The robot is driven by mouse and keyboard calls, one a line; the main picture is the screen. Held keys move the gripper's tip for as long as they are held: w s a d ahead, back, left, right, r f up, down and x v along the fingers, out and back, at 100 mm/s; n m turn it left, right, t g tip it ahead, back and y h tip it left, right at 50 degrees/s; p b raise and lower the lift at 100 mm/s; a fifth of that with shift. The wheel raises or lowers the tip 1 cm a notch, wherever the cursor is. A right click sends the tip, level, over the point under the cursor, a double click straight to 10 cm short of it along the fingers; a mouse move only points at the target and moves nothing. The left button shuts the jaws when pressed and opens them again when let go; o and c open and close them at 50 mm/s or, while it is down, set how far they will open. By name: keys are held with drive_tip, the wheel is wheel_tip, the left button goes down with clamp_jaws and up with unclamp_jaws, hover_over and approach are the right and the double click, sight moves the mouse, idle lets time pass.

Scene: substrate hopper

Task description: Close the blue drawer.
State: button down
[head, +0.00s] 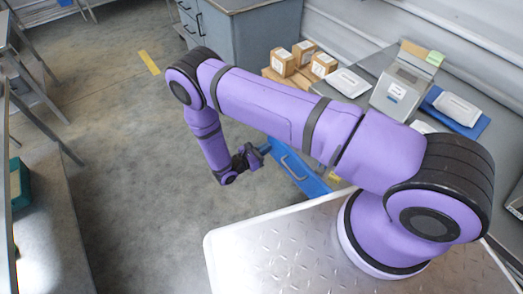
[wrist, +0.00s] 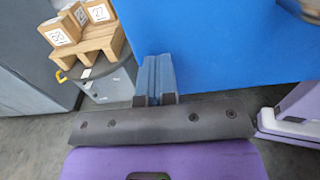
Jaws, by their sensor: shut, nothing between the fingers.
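The blue drawer (head: 309,183) is right of centre in the head view, partly hidden behind my arm. Its front with a pale handle faces the open floor, and it appears to stand out from the bench; how far I cannot tell. A bit of something yellow shows behind its front. My gripper (head: 263,149) is just left of the drawer front, near its far end. In the wrist view a broad blue surface, apparently the drawer front (wrist: 225,40), fills the upper right. My gripper's fingers (wrist: 157,58) are together and empty, pointing toward its left edge; contact cannot be told.
Boxes (head: 283,62) sit on a wooden pallet behind my arm, also in the wrist view (wrist: 90,48). A grey cabinet (head: 240,45) stands at the back. A grey bench (head: 350,58) holds packets and a device. The floor (head: 130,190) left of my gripper is clear.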

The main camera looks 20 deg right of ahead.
drive_tip(key=shift+d, duration=0.1)
drive_tip(key=x, duration=2.6)
drive_tip(key=shift+f, duration=0.1)
drive_tip(key=shift+w+d, duration=0.1)
drive_tip(key=shift+d, duration=0.25)
drive_tip(key=shift+d, duration=0.1)
drive_tip(key=shift+a, duration=0.35)
drive_tip(key=v, duration=1.4)
drive_tip(key=shift+a, duration=0.1)
